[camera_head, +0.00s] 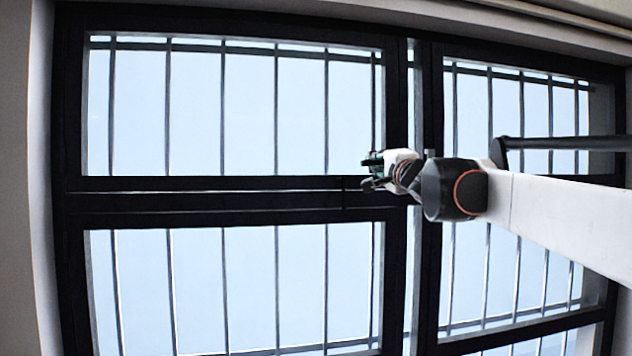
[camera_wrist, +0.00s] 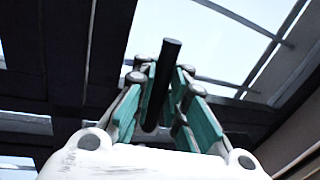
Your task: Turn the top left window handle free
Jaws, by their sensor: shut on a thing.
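The black window handle (camera_wrist: 165,75) is a slim dark bar in the wrist view. It runs lengthwise between the fingers, and its end stands out above the fingertips. My gripper (camera_wrist: 160,88) has its green-padded fingers on both sides of the bar and is shut on it. In the head view my gripper (camera_head: 372,172) is at the dark frame between the upper and lower panes, near the middle post. The handle cannot be made out clearly there, as my gripper and wrist cover that spot. Where the handle joins the frame is hidden.
Thin bars (camera_head: 276,110) cross the bright panes. A pale wall (camera_head: 15,180) edges the left side.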

